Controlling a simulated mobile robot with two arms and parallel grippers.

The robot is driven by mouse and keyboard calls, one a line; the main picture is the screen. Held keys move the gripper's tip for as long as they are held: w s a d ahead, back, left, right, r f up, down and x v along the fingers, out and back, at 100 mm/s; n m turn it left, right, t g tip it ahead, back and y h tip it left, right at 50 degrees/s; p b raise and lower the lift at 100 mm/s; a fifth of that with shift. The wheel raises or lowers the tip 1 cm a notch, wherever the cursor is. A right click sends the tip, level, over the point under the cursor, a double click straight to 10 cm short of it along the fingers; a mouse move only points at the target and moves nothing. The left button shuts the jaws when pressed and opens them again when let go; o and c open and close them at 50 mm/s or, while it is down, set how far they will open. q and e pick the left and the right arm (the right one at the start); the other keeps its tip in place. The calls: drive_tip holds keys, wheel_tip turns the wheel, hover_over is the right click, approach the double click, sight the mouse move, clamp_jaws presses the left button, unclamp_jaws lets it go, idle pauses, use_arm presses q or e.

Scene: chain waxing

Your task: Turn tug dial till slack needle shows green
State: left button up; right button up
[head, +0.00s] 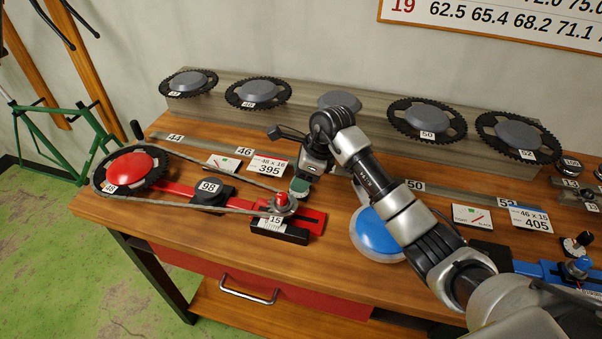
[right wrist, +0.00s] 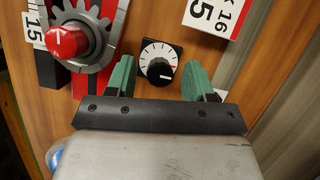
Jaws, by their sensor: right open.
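In the head view this gripper (head: 301,186) hides the dial, beside the red chain stand (head: 180,189). The slack gauge (head: 224,163) is a small white card with green and red marks behind that stand. Its needle is too small to read surely. My left gripper is not in view.
A chain (head: 222,208) runs from the red-capped chainring (head: 133,169) to a small red-capped sprocket (head: 281,201), also in the right wrist view (right wrist: 66,43). A spec card (head: 269,164) lies behind the gripper. A blue dome (head: 376,232) stands to the right. Several chainrings line the back ledge.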

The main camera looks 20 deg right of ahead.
drive_tip(key=c, duration=0.9)
drive_tip(key=shift+m, duration=0.3)
drive_tip(key=shift+m+t+h+b, duration=0.3)
drive_tip(key=shift+m+t+b, duration=0.2)
drive_tip(key=shift+m, duration=0.5)
drive_tip(key=shift+s+m+t+h+b, duration=0.1)
drive_tip(key=shift+m+t+h+b, duration=0.45)
drive_tip(key=shift+m, duration=2.05)
drive_tip(key=shift+r, duration=0.1)
drive_tip(key=o, duration=0.9)
drive_tip(key=shift+a, duration=0.1)
